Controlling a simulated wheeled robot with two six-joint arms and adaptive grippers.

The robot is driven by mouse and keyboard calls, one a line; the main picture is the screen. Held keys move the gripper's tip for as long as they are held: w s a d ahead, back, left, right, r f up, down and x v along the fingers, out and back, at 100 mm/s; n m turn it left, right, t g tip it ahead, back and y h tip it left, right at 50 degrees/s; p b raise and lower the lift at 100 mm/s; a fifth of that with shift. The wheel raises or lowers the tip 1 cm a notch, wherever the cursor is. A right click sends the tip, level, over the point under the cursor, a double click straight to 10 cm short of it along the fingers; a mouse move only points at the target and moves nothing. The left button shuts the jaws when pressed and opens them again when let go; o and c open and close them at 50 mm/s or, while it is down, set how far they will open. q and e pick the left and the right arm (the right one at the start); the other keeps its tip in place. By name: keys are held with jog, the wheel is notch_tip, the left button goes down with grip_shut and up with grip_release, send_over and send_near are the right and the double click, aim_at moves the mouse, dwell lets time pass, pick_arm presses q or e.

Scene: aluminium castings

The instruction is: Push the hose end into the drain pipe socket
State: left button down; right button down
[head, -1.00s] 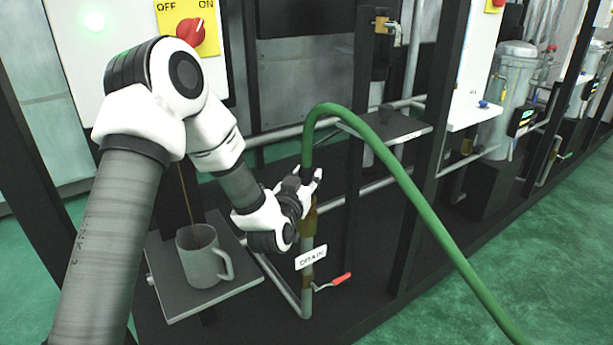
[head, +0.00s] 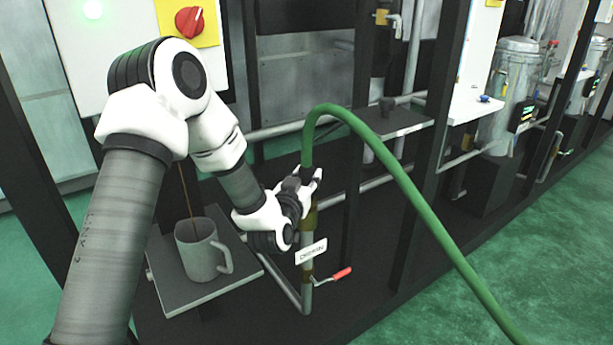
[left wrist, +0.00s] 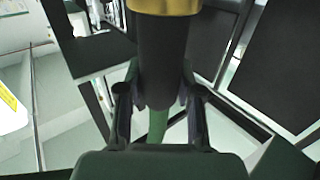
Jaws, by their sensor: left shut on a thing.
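The green hose (head: 400,180) arches up from my left gripper and runs down to the lower right. My left gripper (head: 308,181) is shut on the dark end of the hose, directly above the drain pipe's brass socket (head: 309,219). In the left wrist view the dark hose end (left wrist: 162,60) stands between the fingers of my left gripper (left wrist: 160,108), and it meets the brass socket (left wrist: 165,6) at the top edge. The two look in line and touching; how deep the end sits is hidden. My right gripper is not in view.
A white "DRAIN" label (head: 311,252) and a red-handled valve (head: 341,273) are on the pipe below. A grey mug (head: 200,250) stands on a small shelf (head: 190,298) to the left. Dark frame posts (head: 430,150) stand to the right.

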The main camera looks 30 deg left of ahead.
pick_arm(q)
jog(key=c, duration=0.7)
grip_release()
